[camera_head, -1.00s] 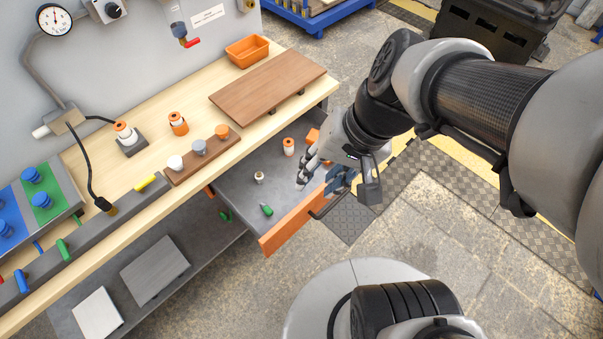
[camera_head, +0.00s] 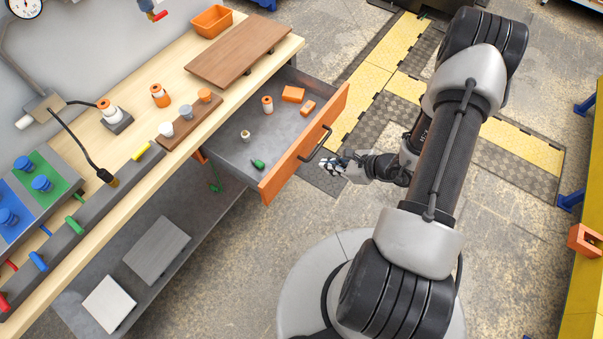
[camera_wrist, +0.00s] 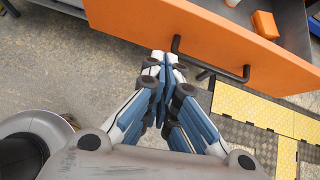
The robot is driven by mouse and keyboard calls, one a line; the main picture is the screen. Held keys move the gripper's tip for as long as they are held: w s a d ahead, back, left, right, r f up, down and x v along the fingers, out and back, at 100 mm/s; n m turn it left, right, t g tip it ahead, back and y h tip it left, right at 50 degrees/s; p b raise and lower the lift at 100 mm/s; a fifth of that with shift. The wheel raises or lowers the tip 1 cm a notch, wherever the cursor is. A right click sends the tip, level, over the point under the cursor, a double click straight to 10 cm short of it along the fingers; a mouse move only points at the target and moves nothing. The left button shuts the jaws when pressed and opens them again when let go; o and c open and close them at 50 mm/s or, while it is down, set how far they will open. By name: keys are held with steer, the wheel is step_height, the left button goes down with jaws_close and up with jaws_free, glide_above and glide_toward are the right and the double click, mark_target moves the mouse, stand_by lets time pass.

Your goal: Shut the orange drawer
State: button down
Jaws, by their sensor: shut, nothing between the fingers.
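The orange drawer (camera_head: 283,176) is pulled out from under the workbench, with its grey inside showing. Its orange front also fills the top of the wrist view (camera_wrist: 225,38). A black bar handle (camera_head: 314,144) is on the front; in the wrist view the handle (camera_wrist: 210,68) lies just beyond my fingertips. My gripper (camera_head: 328,166) is shut and empty, outside the drawer and close to its front near the handle. In the wrist view my gripper (camera_wrist: 165,62) points at the handle's left end; I cannot tell whether they touch.
The drawer holds an orange-topped bottle (camera_head: 267,105), orange blocks (camera_head: 293,94), a small pale jar (camera_head: 245,135) and a green item (camera_head: 258,163). A brown board (camera_head: 238,52) lies on the workbench above. A lower shelf (camera_head: 205,215) holds two flat plates. Floor in front is clear.

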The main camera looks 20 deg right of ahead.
step_height(320, 180, down, 3)
steer(key=s+m, duration=0.2)
steer(key=b, duration=0.3)
glide_toward(294, 168)
steer(key=shift+h, duration=0.3)
steer(key=x, duration=0.4)
steer(key=shift+w+a+f, duration=0.1)
steer(key=shift+a, duration=0.3)
